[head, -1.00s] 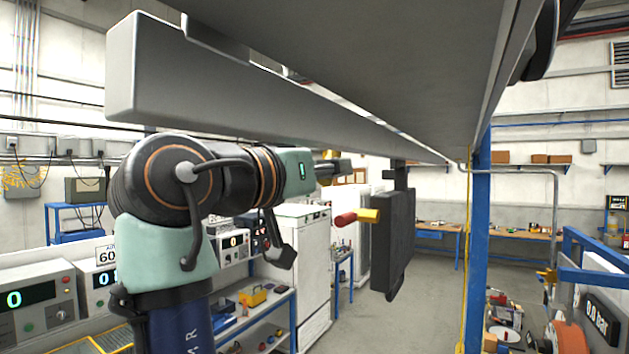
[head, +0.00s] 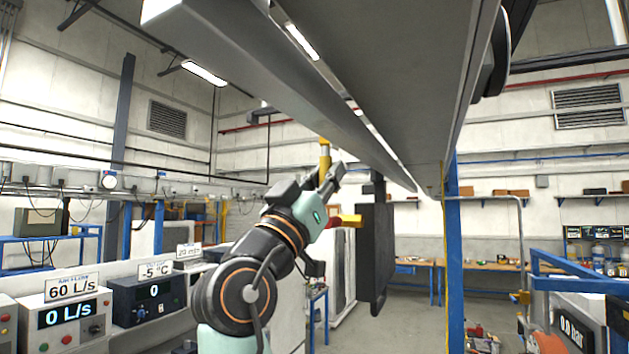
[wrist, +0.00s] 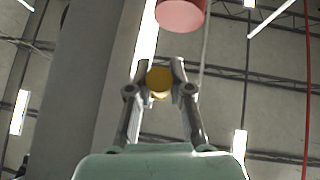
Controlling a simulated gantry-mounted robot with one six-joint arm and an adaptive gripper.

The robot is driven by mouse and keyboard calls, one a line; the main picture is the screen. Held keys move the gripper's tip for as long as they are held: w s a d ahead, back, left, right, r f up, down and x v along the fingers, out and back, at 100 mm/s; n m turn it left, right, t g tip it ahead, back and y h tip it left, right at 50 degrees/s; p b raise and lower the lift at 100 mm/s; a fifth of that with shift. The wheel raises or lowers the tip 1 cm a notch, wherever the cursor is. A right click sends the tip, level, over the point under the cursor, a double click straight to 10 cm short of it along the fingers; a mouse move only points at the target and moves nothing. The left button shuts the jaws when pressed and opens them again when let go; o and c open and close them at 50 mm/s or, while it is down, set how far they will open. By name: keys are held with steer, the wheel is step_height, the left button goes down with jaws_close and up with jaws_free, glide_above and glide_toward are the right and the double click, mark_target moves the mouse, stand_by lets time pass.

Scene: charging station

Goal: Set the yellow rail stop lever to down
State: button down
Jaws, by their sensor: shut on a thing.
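The yellow lever (head: 324,160) stands roughly upright beside the overhead rail in the head view, its lower part partly hidden by my gripper (head: 331,178). In the wrist view, its round yellow end (wrist: 159,81) sits between the two fingertips of my gripper (wrist: 160,86). The fingers are shut on it. Where the lever joins the rail is not clear.
The grey rail (head: 290,95) runs overhead into the distance. A dark hanging panel (head: 376,245) is right of my gripper, with a red and yellow handle (head: 348,220) near it. A red cylinder end (wrist: 180,13) shows close by in the wrist view.

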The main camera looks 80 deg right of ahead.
steer(key=shift+g, duration=0.3)
steer(key=c, duration=1)
jaws_free()
steer(key=shift+c, duration=0.2)
steer(key=v, duration=1.2)
steer(key=shift+s+d, duration=0.2)
steer(key=shift+s, duration=0.05)
